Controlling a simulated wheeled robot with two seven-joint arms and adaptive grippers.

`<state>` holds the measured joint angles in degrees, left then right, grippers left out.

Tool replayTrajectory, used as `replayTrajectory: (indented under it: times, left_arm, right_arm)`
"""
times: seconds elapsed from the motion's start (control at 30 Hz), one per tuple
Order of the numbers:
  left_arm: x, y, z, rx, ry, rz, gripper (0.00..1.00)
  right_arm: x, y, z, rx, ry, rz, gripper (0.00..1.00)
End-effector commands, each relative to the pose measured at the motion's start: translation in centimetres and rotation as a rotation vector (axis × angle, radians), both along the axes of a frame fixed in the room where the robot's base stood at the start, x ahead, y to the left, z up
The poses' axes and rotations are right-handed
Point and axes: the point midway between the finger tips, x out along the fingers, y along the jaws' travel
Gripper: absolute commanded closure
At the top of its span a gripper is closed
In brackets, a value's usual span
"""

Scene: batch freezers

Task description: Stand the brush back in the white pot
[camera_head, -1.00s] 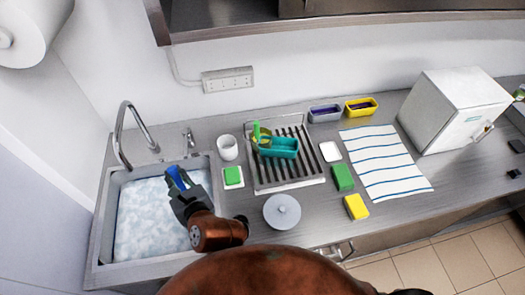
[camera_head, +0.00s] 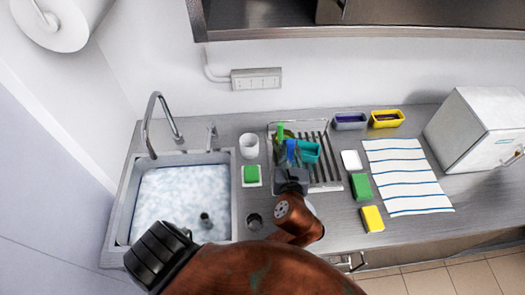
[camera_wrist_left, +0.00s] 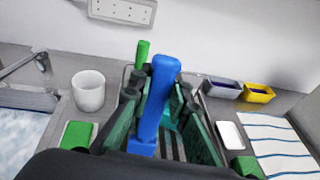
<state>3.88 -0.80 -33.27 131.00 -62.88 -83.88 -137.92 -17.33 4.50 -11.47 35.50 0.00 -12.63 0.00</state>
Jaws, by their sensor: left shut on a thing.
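My left gripper (camera_head: 291,165) is shut on a blue thing with a long handle, which I take for the brush (camera_head: 291,150). It is over the left part of the dish rack. In the left wrist view the brush (camera_wrist_left: 155,100) stands up between the fingers, its rounded end toward the back wall; I see no bristles. The white pot (camera_head: 249,150) stands on the counter left of the rack, apart from the gripper and brush. It also shows in the left wrist view (camera_wrist_left: 88,92), left of the fingers. My right gripper is not in view.
The dish rack (camera_head: 329,183) holds a teal container (camera_head: 311,151) and an upright green handle (camera_head: 280,130). A green sponge (camera_head: 251,174) lies in front of the pot. The foamy sink (camera_head: 165,200) and tap (camera_head: 150,125) are at left. A striped towel (camera_head: 408,175) lies at right.

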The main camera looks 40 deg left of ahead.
Motion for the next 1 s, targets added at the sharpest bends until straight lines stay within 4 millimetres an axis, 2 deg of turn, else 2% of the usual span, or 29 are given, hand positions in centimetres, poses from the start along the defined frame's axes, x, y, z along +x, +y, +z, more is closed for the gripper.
replayTrajectory:
  times: [0.03,0.23,0.4,0.5,0.63,0.7,0.9,1.0]
  left_arm:
    - [0.7,1.9,0.9,0.018,-0.017,0.028,1.00]
    - [3.7,10.4,2.9,0.080,-0.102,0.127,1.00]
    - [4.9,16.7,1.7,0.127,-0.151,0.186,1.00]
    - [5.2,19.1,1.0,0.141,-0.173,0.205,1.00]
    - [5.4,20.6,0.3,0.149,-0.186,0.217,1.00]
    - [5.4,21.0,-0.7,0.151,-0.187,0.221,1.00]
    - [5.4,21.0,-4.4,0.150,-0.186,0.221,1.00]
    - [5.4,21.0,-5.4,0.151,-0.189,0.220,1.00]
  right_arm:
    - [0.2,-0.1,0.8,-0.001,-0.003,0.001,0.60]
    - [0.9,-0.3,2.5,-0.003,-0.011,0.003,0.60]
    - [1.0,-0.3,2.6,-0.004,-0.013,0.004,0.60]
    - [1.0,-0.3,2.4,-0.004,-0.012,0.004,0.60]
    - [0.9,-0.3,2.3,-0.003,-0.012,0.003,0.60]
    - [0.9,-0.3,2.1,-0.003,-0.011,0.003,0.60]
    - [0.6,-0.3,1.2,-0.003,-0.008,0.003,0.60]
    - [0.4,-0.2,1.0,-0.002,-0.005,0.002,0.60]
